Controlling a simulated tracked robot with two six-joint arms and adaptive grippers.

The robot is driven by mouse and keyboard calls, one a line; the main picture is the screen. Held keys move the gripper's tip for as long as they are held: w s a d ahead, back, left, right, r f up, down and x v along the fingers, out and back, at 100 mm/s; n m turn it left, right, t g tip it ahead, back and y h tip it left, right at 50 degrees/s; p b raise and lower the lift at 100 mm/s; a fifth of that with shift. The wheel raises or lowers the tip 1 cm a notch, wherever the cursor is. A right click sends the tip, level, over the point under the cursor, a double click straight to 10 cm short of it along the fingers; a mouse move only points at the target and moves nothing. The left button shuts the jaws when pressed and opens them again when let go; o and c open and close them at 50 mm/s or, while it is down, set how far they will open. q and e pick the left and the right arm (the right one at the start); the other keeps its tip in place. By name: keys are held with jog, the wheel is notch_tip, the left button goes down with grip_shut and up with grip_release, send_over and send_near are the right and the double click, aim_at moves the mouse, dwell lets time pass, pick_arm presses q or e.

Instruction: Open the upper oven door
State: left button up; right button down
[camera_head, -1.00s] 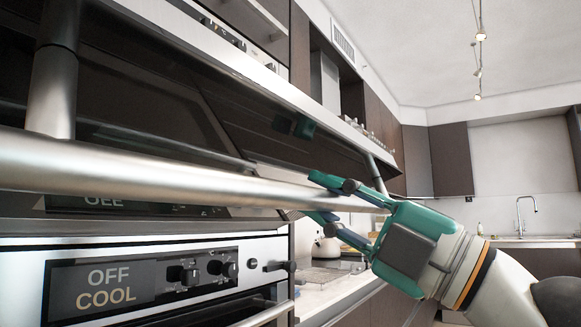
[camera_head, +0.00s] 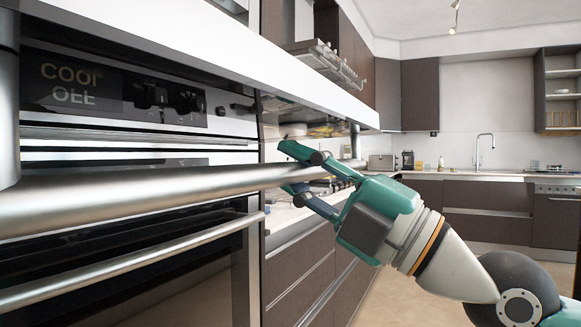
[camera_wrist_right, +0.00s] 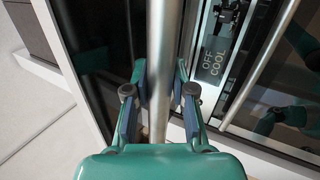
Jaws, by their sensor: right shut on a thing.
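The upper oven door (camera_head: 240,66) is swung down and looks near level. I see its pale front edge, and its dark glossy underside mirrors the panel lettering. Its silver bar handle (camera_head: 130,196) crosses the foreground below that edge; it also runs up the middle of the right wrist view (camera_wrist_right: 163,70). My right gripper (camera_head: 290,168) comes from the right and is shut on the bar near its far end. In the right wrist view its fingers (camera_wrist_right: 160,95) lie on both sides of the bar. My left gripper is not in view.
The lower oven's handle (camera_head: 130,270) is close below the bar, and its door looks shut. A counter with drawers (camera_head: 310,285) stands just beyond the ovens. A sink tap (camera_head: 485,148) is at the back. Open floor shows at the lower right.

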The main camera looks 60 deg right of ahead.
jog(key=shift+s+d+r, duration=0.2)
jog(key=shift+s+r, duration=0.05)
jog(key=c, duration=1.4)
grip_release()
jog(key=o, duration=0.3)
jog(key=shift+d+f, duration=0.1)
jog(key=shift+d, duration=0.15)
jog(key=shift+o, duration=0.5)
jog(key=shift+a, duration=0.1)
jog(key=shift+f, duration=0.1)
jog(key=v, duration=1.2)
